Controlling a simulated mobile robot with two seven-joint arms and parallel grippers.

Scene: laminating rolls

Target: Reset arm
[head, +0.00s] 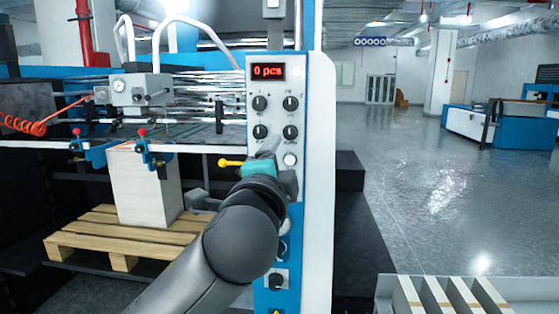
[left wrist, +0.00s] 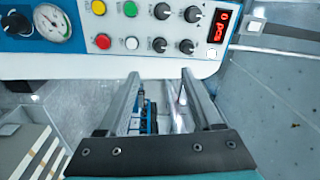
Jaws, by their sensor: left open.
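My left gripper (head: 268,152) is in front of the machine's control panel (head: 275,75) in the head view, with my arm covering part of the panel's lower half. In the left wrist view the two fingers of my left gripper (left wrist: 160,78) are spread apart with nothing between them. The control panel (left wrist: 115,66) crosses the top of that view, with coloured buttons and black knobs. The red display (head: 268,72) reads "0 pcs". I cannot tell whether a finger touches the panel. My right gripper is in neither view.
A white block (head: 143,190) stands on a wooden pallet (head: 75,242) at left, below the machine's rollers. A yellow-knobbed lever (head: 229,163) is close beside my gripper. A tray of pale slabs (head: 465,295) is at lower right. The floor (head: 430,190) at right is open.

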